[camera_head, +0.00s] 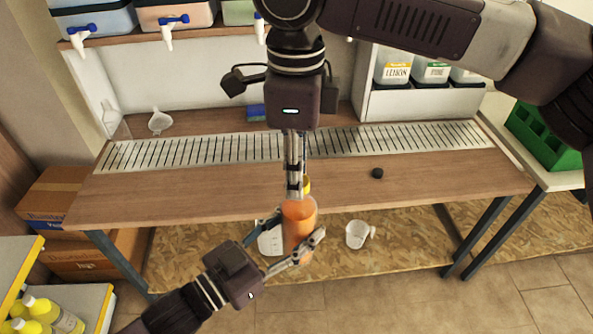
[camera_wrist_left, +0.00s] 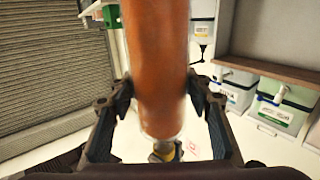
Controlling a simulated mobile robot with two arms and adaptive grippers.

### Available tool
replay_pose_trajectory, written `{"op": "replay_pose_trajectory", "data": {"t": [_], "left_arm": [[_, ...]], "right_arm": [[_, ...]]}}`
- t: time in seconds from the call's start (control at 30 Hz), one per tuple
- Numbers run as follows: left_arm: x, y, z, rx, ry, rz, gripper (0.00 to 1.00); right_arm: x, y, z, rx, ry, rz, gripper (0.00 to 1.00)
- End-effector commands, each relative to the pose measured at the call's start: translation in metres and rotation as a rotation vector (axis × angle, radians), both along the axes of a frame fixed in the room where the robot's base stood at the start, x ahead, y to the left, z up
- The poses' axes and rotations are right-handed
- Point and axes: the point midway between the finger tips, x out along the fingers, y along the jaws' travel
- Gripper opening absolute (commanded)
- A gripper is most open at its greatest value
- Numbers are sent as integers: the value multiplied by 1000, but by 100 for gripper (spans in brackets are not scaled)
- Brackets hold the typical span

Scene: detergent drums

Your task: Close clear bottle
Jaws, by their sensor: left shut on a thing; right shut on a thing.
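A clear bottle full of orange liquid (camera_head: 299,222) is held roughly upright in front of the bench; it also fills the middle of the left wrist view (camera_wrist_left: 158,65). My left gripper (camera_head: 291,252) is shut around its body, with a finger on each side in the left wrist view (camera_wrist_left: 160,92). A yellow cap (camera_head: 307,186) shows at the bottle's top. My right gripper (camera_head: 295,190) points straight down over the bottle and is shut on the cap, its fingers partly covering it. Whether the cap is seated on the neck is hard to tell.
A small black cap (camera_head: 377,173) lies on the wooden bench (camera_head: 430,180), near the metal drain grate (camera_head: 390,138). A funnel (camera_head: 160,122) stands at the back left. Measuring cups (camera_head: 357,234) sit on the lower shelf. Drums with taps (camera_head: 90,18) stand above.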

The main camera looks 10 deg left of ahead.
Motion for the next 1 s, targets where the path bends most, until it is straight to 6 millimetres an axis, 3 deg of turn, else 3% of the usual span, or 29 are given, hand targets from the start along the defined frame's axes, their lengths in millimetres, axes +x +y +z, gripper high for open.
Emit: {"op": "replay_pose_trajectory", "data": {"t": [0.3, 0.33, 0.5, 0.77, 1.0], "left_arm": [[0, -1, 2, -2, -4, -2, 0], [0, -1, 2, -2, -4, -2, 0], [0, -1, 2, -2, -4, -2, 0], [0, 0, 2, -2, -4, -2, 0], [0, 0, 2, -2, -4, -2, 0]], "right_arm": [[1, 0, 1, 2, -2, -20, 18], [1, 0, 1, 2, -2, -20, 26], [1, 0, 0, 1, -1, -19, 42], [1, 0, 1, 1, -1, -18, 42], [1, 0, 24, 3, -1, -18, 42]]}}
